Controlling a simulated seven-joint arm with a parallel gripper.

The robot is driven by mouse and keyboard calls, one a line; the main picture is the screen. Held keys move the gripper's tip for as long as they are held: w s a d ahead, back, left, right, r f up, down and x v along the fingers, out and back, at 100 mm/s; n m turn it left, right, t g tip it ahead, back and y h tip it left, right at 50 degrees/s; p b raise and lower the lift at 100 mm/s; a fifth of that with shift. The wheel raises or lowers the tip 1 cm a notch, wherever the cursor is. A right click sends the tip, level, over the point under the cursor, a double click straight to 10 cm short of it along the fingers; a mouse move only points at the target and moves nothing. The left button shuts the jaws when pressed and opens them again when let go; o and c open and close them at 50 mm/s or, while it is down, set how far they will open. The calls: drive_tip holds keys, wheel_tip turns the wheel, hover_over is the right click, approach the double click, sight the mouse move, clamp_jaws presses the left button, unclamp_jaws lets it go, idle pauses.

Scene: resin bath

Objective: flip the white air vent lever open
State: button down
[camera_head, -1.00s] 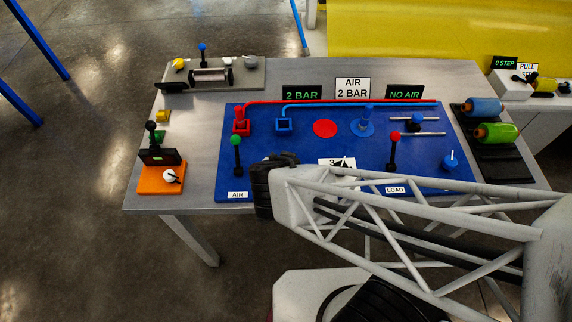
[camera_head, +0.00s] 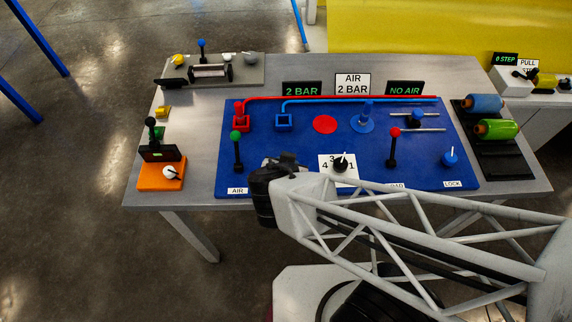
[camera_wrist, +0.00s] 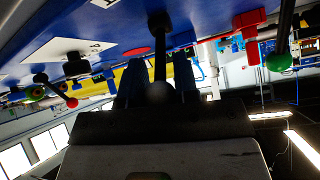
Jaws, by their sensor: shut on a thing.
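The white air vent lever shows in the wrist view as a black rod with a pale ball knob (camera_wrist: 160,92), hanging from the blue panel (camera_wrist: 115,25). The two dark fingers of my gripper (camera_wrist: 159,72) stand on either side of it, shut on the lever. In the head view my gripper (camera_head: 272,170) is at the front of the blue panel (camera_head: 300,147), between the green-knobbed AIR lever (camera_head: 237,150) and the numbered dial (camera_head: 341,164). There the gripper and arm hide the vent lever, so its angle is unclear.
A red-knobbed lever (camera_head: 393,148) and a blue LOCK knob (camera_head: 450,156) stand right of the dial. An orange box (camera_head: 161,172) sits at the left table edge. Signs at the back read "2 BAR" (camera_head: 302,89), "AIR 2 BAR" (camera_head: 353,85) and "NO AIR" (camera_head: 404,88).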

drive_tip(key=c, duration=0.9)
unclamp_jaws()
drive_tip(key=shift+o, duration=0.2)
drive_tip(key=shift+s+r, duration=0.1)
drive_tip(key=shift+s, duration=0.05)
drive_tip(key=v, duration=0.7)
drive_tip(key=shift+r, duration=0.2)
drive_tip(key=shift+s, duration=0.15)
drive_tip(key=shift+d, duration=0.1)
drive_tip(key=w+d+r+n+g+y, duration=0.1)
drive_tip(key=d+r+g, duration=0.5)
drive_tip(key=d+r, duration=1.1)
drive_tip(key=shift+w+d+r+n+g, duration=0.3)
drive_tip(key=shift+w+d+n+g, duration=0.2)
drive_tip(key=shift+n, duration=0.6)
